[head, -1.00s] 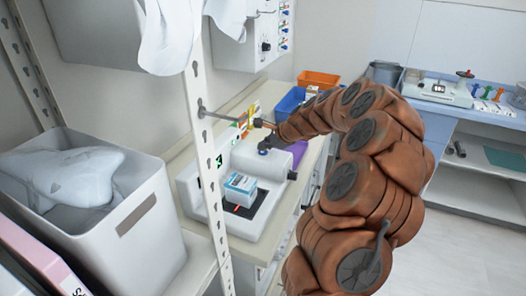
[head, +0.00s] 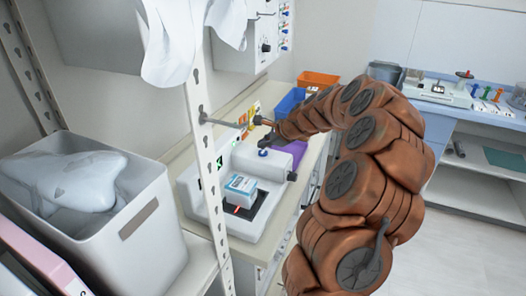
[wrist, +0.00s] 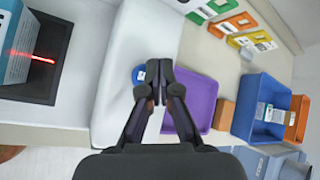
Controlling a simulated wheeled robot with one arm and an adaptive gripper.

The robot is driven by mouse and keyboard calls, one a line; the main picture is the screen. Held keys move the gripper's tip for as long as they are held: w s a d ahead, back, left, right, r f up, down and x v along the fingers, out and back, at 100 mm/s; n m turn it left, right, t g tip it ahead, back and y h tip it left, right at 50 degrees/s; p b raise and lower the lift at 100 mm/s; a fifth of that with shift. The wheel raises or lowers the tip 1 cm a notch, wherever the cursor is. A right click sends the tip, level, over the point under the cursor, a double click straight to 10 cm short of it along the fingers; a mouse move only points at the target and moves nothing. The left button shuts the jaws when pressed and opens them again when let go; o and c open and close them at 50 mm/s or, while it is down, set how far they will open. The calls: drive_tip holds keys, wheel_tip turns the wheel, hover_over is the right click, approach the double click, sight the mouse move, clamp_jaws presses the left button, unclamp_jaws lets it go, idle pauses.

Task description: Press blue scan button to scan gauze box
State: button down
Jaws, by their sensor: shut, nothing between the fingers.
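The gauze box (head: 238,190) is a white and blue carton standing on the dark scan pad (head: 256,211) of the white scanner (head: 202,207). A red scan line falls by its base; box and line also show at the left of the wrist view (wrist: 12,45). The blue scan button (head: 263,152) sits on top of the scanner's raised housing. In the wrist view the button (wrist: 138,73) is partly hidden behind my gripper. My gripper (wrist: 159,68) is shut and empty, its fingertips just beside the button. In the head view my gripper (head: 267,138) is just above the button; contact is unclear.
A purple tray (wrist: 190,100) lies beside the scanner, with a blue bin (wrist: 262,105) and an orange bin (wrist: 297,118) beyond. Coloured card holders (wrist: 228,22) stand along the wall. A perforated shelf post (head: 208,150) and a grey bin (head: 125,235) stand in front.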

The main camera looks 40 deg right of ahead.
sight(264, 153)
drive_tip(key=shift+r+p, duration=1.65)
drive_tip(key=shift+r, duration=0.9)
drive_tip(key=shift+f, duration=0.1)
